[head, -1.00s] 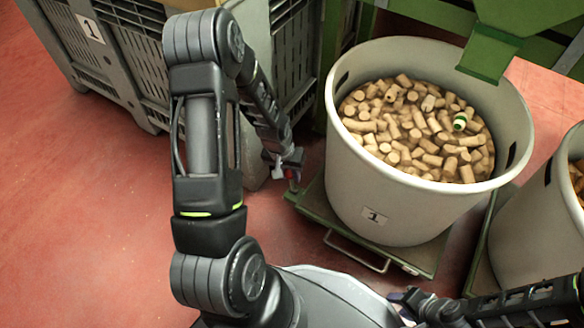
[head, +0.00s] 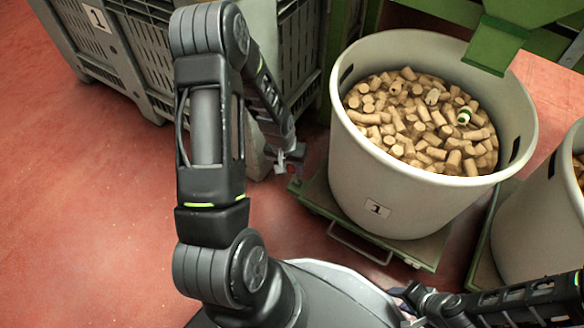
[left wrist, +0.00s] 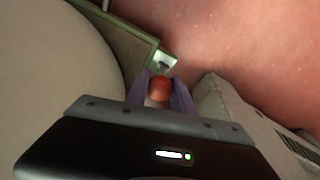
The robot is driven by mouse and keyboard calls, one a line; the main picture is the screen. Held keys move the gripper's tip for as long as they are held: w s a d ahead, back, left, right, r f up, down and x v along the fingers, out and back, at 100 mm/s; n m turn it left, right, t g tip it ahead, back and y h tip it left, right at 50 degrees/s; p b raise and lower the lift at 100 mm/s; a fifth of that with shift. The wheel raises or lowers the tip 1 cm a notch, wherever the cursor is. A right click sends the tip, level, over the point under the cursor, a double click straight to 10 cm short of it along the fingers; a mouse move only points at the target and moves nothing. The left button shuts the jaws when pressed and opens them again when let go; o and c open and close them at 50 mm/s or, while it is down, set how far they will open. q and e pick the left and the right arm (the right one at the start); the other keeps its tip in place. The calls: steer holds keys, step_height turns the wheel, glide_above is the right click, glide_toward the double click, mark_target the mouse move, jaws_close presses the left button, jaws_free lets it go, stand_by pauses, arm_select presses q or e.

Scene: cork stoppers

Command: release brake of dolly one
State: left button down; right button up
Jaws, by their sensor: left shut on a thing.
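Dolly one is a low green platform (head: 415,252) under the grey bin marked 1 (head: 345,185). In the left wrist view, a red knob (left wrist: 160,87), apparently the brake's, sits between the two fingers near a pale metal fitting at the dolly's edge (left wrist: 122,33). My left gripper (head: 291,172) is at the dolly's left corner, shut on this knob; the fingers (left wrist: 160,92) flank it. In the head view the knob is mostly hidden. My right gripper (head: 408,294) is low at the bottom right, partly hidden, its jaws unclear.
The bin holds many corks (head: 425,125) and one green-banded piece. A grey slatted crate marked 1 (head: 125,50) stands behind my left arm. A second bin (head: 545,230) is close on the right, and a green chute (head: 492,55) hangs above. Red floor at left is clear.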

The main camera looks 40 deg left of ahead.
arm_select(q)
steer(key=shift+s+a+f, duration=0.15)
steer(key=shift+f, duration=0.05)
stand_by(0.3)
steer(key=c, duration=1.4)
jaws_free()
steer(key=shift+c, duration=0.2)
steer(key=o, duration=0.3)
steer(key=shift+o, duration=0.2)
steer(key=shift+r, duration=0.1)
steer(key=shift+r+p, duration=0.35)
steer(key=shift+r, duration=0.2)
steer(key=r+p, duration=0.1)
steer(key=r, duration=0.1)
steer(key=r+p, duration=0.1)
steer(key=r, duration=0.1)
steer(key=s+r, duration=0.1)
steer(key=r, duration=0.1)
steer(key=shift+a+r+p, duration=0.25)
steer(key=shift+r+p, duration=0.05)
steer(key=shift+p, duration=0.1)
